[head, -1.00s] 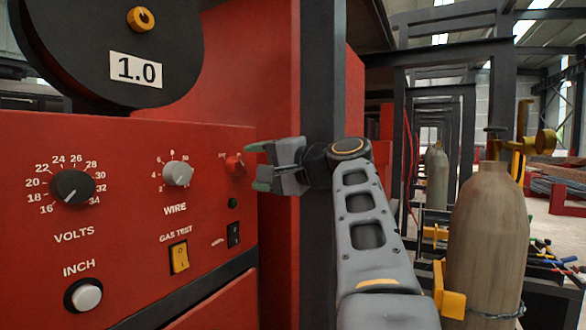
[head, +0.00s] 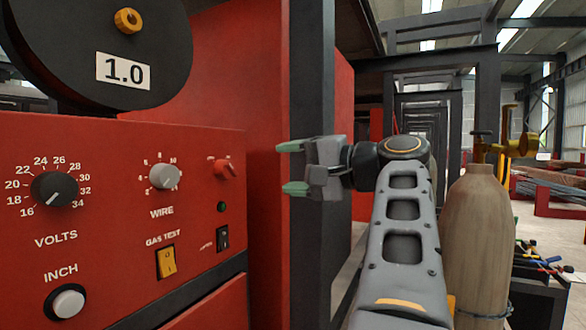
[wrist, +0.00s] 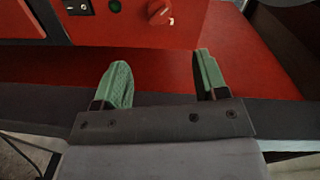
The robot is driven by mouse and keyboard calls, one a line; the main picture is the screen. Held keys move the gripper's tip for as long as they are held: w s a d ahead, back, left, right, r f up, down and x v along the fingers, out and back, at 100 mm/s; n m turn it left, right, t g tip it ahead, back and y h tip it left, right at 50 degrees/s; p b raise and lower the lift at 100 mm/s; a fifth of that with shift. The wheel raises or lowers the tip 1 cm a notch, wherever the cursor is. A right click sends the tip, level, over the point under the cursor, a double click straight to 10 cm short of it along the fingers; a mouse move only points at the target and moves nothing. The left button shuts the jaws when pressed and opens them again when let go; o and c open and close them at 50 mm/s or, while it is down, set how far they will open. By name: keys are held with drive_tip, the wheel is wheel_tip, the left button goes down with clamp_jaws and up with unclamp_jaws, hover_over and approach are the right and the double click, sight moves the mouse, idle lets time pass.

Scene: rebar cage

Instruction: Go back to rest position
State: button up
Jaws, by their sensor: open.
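My gripper (head: 291,167) is open and empty in the head view. Its green-tipped fingers point left toward the red welding machine (head: 120,135), to the right of the panel and apart from it. In the wrist view my gripper (wrist: 160,80) shows two spread green fingers with nothing between them. The small red selector knob (head: 226,168) on the panel also shows at the top of the wrist view (wrist: 160,11).
The panel carries a volts knob (head: 54,189), a wire knob (head: 164,176) and a yellow gas test switch (head: 166,262). A dark post (head: 312,60) stands behind my gripper. A tan gas cylinder (head: 476,235) stands to the right of my arm.

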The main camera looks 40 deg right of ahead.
drive_tip(key=w+a+f+n+g+h+p, duration=0.1)
drive_tip(key=w+a+f+g+p, duration=0.15)
drive_tip(key=f, duration=0.35)
drive_tip(key=w+a+f+g+p, duration=0.1)
drive_tip(key=a+f+g, duration=0.15)
drive_tip(key=f, duration=0.45)
drive_tip(key=w+a+f+n+g+h+p, duration=0.1)
drive_tip(key=w+a+f+g+p, duration=0.1)
drive_tip(key=a+f, duration=0.3)
drive_tip(key=s+a+f+n+g+h+p, duration=0.2)
drive_tip(key=s+f+n, duration=0.2)
drive_tip(key=f, duration=0.5)
drive_tip(key=s+a+f+n+g+h+p, duration=0.2)
drive_tip(key=s+a+f+n+g+h, duration=0.1)
drive_tip(key=f, duration=0.7)
drive_tip(key=shift+s+n, duration=0.9)
drive_tip(key=shift+s, duration=0.15)
